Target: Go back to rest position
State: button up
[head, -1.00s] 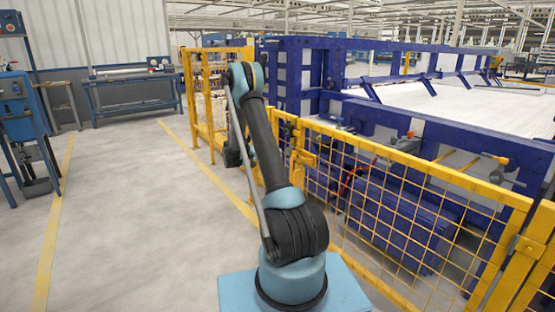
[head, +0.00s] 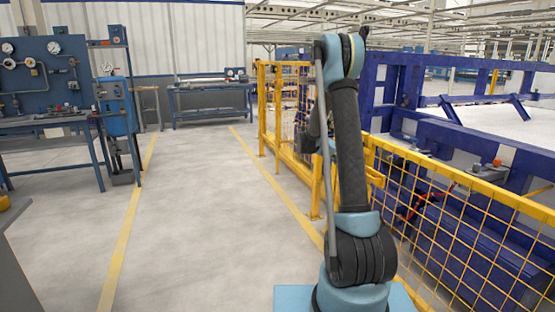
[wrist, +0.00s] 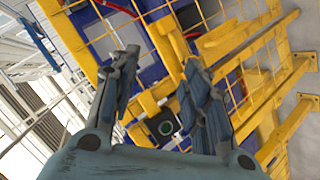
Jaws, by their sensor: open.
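My gripper (wrist: 160,85) shows in the wrist view with its two fingers apart and nothing between them. Beyond the fingers are yellow fence bars, tilted in the picture. In the head view my arm stands upright and folded in front of the yellow fence, right of centre. Its far end is mostly hidden behind my upper arm, so the fingers do not show there. No pipe is in my gripper.
A yellow mesh fence (head: 470,215) runs along the right, close to my arm, with a blue frame machine (head: 450,130) behind it. A blue bench (head: 212,99) stands at the back and a gauge panel (head: 38,72) at left. The grey floor (head: 200,200) between is clear.

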jog(key=s+a+r+n+y, duration=0.1)
jog(key=s+a+r+y, duration=0.1)
jog(key=s, duration=0.7)
jog(key=s+a+r+n+y, duration=0.1)
jog(key=s+r+y, duration=0.15)
jog(key=s, duration=0.55)
jog(key=s+a+r+n+y, duration=0.1)
jog(key=s+a+r, duration=0.15)
jog(key=s, duration=0.65)
jog(key=s+a+f+n+y, duration=0.1)
jog(key=s+a+f+y, duration=0.1)
jog(key=s, duration=0.5)
jog(key=s+a+f+y, duration=0.2)
jog(key=s+a+f, duration=0.2)
jog(key=s, duration=0.4)
jog(key=s+a+f+n+y, duration=0.1)
jog(key=s+a+f+y, duration=0.1)
jog(key=s, duration=0.6)
jog(key=shift+s+a+f+n+t, duration=0.15)
jog(key=shift+a+f+n+t, duration=0.15)
jog(key=shift+a+f, duration=0.4)
jog(key=shift+d, duration=0.1)
